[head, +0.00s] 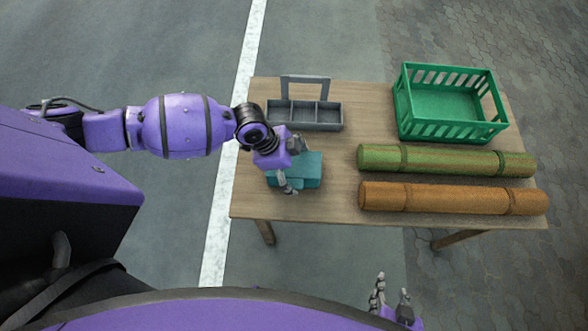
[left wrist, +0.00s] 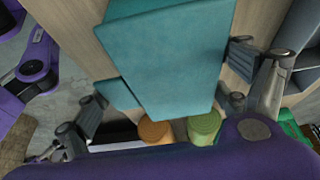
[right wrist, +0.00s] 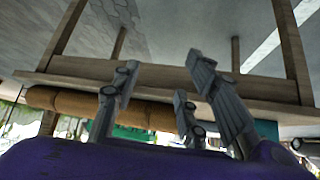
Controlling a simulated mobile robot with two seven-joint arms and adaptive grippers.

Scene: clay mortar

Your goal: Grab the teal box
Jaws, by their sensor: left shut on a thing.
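The teal box (head: 309,170) is on the left part of the wooden table in the head view. My left gripper (head: 290,168) is over it with fingers on its near and far sides, shut on it. In the left wrist view the teal box (left wrist: 170,60) fills the upper middle, between the two fingers of my left gripper (left wrist: 165,105). Whether the box is lifted off the table I cannot tell. My right gripper (head: 390,300) is in front of the table, lower than its top and away from the box. In the right wrist view its fingers (right wrist: 165,95) are spread and empty.
A grey compartment tray with a handle (head: 305,115) stands behind the box. A green crate (head: 450,103) is at the back right. A green roll (head: 445,160) and an orange-brown roll (head: 450,199) lie at the right. Bare table (head: 342,150) shows between box and rolls.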

